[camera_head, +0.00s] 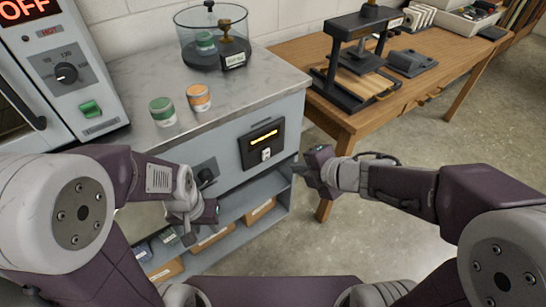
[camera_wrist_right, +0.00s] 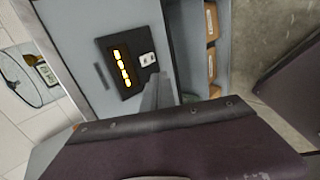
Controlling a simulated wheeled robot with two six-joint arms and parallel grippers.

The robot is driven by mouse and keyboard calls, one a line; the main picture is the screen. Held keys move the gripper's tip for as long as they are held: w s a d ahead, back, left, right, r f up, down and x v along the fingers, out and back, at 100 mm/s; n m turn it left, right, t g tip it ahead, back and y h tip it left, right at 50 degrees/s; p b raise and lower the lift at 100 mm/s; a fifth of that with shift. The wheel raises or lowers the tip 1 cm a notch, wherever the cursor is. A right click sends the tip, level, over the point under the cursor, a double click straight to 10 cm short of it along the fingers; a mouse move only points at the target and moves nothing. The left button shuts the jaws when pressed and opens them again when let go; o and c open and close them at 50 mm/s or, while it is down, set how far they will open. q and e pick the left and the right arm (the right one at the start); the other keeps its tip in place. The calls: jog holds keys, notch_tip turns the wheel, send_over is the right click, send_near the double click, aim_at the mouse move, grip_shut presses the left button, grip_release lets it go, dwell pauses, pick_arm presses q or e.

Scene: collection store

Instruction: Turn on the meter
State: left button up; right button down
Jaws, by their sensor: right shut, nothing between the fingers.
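The meter (camera_head: 247,149) is a black panel on the grey cabinet's front, with a lit yellow display (camera_head: 264,138) and a small white switch (camera_head: 266,154) below it. The right wrist view also shows the meter (camera_wrist_right: 130,82), its display (camera_wrist_right: 121,68) and the switch (camera_wrist_right: 147,59). My right gripper (camera_head: 298,168) is shut and empty, right of the meter. In the right wrist view its fingertips (camera_wrist_right: 160,80) appear close to the switch; contact cannot be told. My left gripper (camera_head: 190,235) hangs before the cabinet's lower shelves, its fingers unclear.
The cabinet top (camera_head: 240,90) holds a green jar (camera_head: 162,112), an orange jar (camera_head: 198,98) and a glass vessel (camera_head: 213,45). An oven with an OFF display (camera_head: 25,10) stands left. A wooden table (camera_head: 430,85) with a press (camera_head: 355,60) stands right.

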send_near(267, 156)
jog(key=x, duration=0.4)
jog(key=shift+a+f, duration=0.2)
jog(key=shift+f, duration=0.2)
jog(key=shift+w+a, duration=0.2)
jog(key=shift+w, duration=0.25)
